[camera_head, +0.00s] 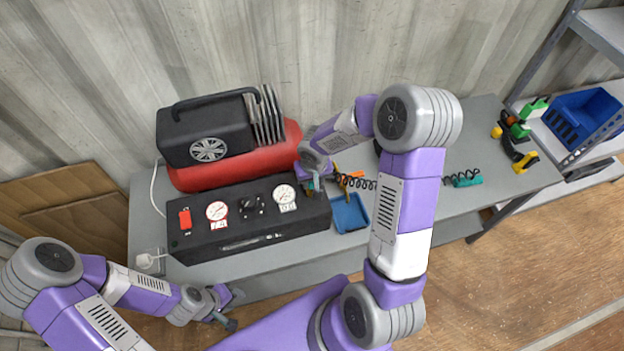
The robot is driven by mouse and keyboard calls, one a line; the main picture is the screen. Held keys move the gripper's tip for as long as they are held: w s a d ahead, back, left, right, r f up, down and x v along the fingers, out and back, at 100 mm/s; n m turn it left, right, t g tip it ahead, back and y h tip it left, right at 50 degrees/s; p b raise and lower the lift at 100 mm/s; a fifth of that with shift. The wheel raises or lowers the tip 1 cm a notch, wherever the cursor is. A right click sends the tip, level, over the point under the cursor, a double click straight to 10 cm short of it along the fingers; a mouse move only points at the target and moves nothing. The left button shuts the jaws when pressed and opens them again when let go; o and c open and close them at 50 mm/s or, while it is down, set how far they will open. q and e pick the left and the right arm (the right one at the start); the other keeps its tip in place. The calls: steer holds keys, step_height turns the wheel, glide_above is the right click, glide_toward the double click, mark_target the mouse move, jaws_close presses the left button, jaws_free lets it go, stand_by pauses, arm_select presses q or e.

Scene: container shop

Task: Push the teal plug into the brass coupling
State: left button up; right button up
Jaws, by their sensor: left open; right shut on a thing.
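My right gripper (316,184) is at the right end of the black gauge panel, close to its top edge. It is shut on a small teal piece, which looks like the teal plug; the fingers hide most of it. The brass coupling is not clearly visible; the gripper and wrist cover that spot, so I cannot tell whether plug and coupling touch. A black coiled hose (362,183) runs right from near the gripper, behind my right arm, to a teal end piece (466,179). My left gripper (234,308) is open and empty in front of the table.
The black gauge panel (240,236) stands before a red tank (200,180) with a black motor (200,125). A blue tray (350,214) and orange-handled tool (348,176) lie right of the panel. Shelving with a blue bin (582,118) stands right.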

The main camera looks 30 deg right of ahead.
steer(key=shift+b, duration=0.6)
stand_by(1.5)
steer(key=shift+f+b, duration=0.65)
steer(key=shift+b, duration=0.1)
steer(key=o, duration=1.1)
steer(key=shift+r, duration=0.15)
steer(key=r, duration=0.5)
steer(key=s+r, duration=0.1)
steer(key=r, duration=0.1)
steer(key=shift+s+a+r+p, duration=0.1)
steer(key=shift+a+r+p, duration=0.1)
steer(key=shift+p, duration=0.2)
